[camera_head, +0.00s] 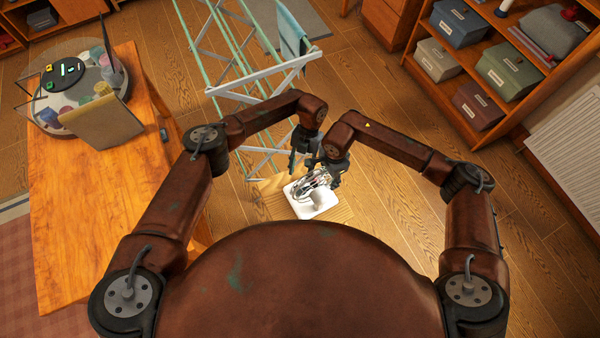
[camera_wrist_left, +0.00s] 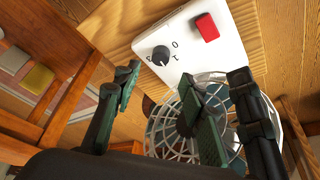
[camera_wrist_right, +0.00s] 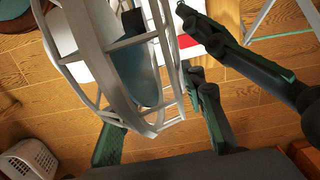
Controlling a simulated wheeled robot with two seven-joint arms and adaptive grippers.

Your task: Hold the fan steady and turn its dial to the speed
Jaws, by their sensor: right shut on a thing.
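The fan is small and white, with a wire cage (camera_head: 313,183) and a white base (camera_head: 318,208). It stands low in front of me in the head view. The left wrist view shows its base (camera_wrist_left: 215,58) with a dark dial (camera_wrist_left: 160,55), the marks 0 and 1, and a red block (camera_wrist_left: 207,27). I cannot read the dial's exact setting. My left gripper (camera_head: 298,160) is open and empty, its fingertips apart short of the dial (camera_wrist_left: 157,80). My right gripper (camera_head: 325,168) is shut on the cage, which fills the space between its fingers (camera_wrist_right: 150,105).
The fan stands on a light wooden surface (camera_head: 344,212). A white and green drying rack (camera_head: 262,82) is just beyond it. A wooden table (camera_head: 95,190) is at the left, shelves with boxes (camera_head: 508,70) at the right. A white basket (camera_wrist_right: 30,160) shows in the right wrist view.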

